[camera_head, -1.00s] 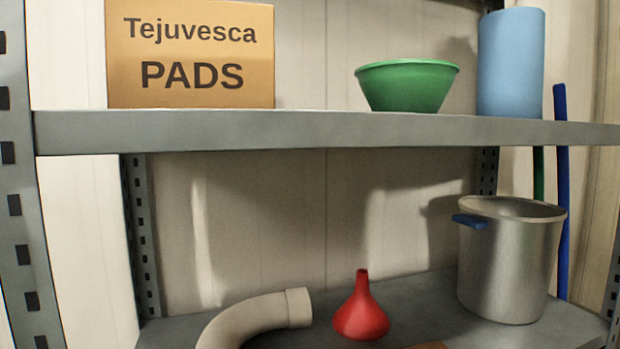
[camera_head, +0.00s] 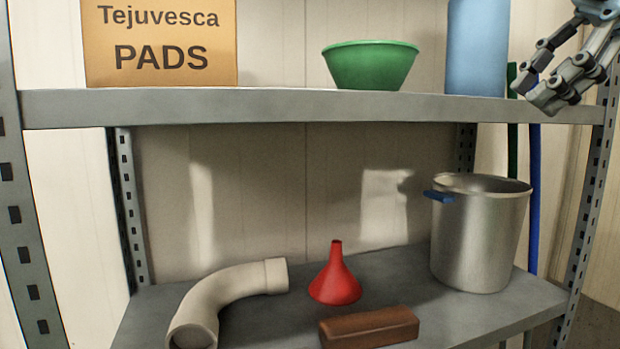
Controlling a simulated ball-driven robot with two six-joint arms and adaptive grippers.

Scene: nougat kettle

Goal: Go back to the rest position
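My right gripper (camera_head: 534,91) hangs at the upper right in the head view, in front of the right end of the upper shelf. Its two dark grey fingers are apart and nothing shows between them. My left gripper is not in view. The steel kettle (camera_head: 478,240) with a blue handle stands upright on the lower shelf at the right, below my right gripper and apart from it.
The upper shelf (camera_head: 290,108) holds a cardboard box (camera_head: 160,45), a green bowl (camera_head: 370,66) and a blue cylinder (camera_head: 477,45). The lower shelf (camera_head: 275,325) also holds a beige bent pipe (camera_head: 225,290), a red funnel (camera_head: 336,280) and a brown block (camera_head: 370,328). A right-hand post (camera_head: 590,190) stands nearby.

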